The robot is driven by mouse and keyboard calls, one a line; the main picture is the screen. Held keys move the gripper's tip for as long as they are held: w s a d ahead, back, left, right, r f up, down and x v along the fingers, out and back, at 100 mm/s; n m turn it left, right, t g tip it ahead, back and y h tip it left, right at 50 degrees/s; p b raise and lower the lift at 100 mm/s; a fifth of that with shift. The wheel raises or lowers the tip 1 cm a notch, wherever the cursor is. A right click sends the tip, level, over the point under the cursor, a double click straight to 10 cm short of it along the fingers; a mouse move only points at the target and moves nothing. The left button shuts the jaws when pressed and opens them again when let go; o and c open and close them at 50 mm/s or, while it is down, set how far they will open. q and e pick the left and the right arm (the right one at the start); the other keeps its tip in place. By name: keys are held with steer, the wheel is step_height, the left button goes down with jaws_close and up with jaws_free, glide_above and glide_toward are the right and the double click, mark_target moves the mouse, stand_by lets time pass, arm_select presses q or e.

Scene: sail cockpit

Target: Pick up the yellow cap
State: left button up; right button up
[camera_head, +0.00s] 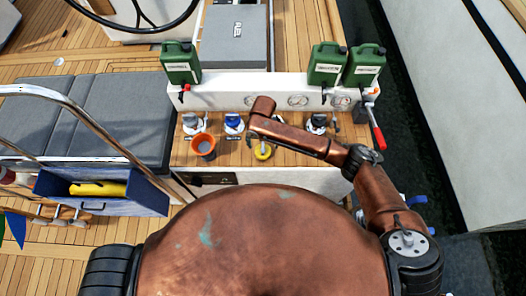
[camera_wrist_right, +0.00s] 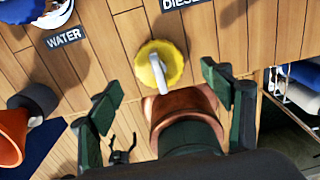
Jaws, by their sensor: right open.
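The yellow cap (camera_head: 263,154) sits on the wooden ledge in the middle of the head view, partly hidden by my right arm. In the right wrist view the yellow cap (camera_wrist_right: 173,58) has a ribbed edge and a pale grey bar across it. My right gripper (camera_wrist_right: 166,88) is open, its green-and-black fingers spread wide to either side, and the cap shows between and beyond the tips. Nothing is held. In the head view my copper right arm reaches in from the right over the ledge, and its fingers cannot be made out. My left gripper is not in view.
Labels marked WATER (camera_wrist_right: 65,38) and DIESEL lie on the ledge. Green jerrycans (camera_head: 181,63) stand behind. A red-handled lever (camera_head: 378,137) is at right. A blue box (camera_head: 125,207) is at left.

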mark_target(263, 147)
steer(key=shift+f, duration=2.4)
steer(key=shift+c, duration=0.4)
steer(key=c, duration=1.3)
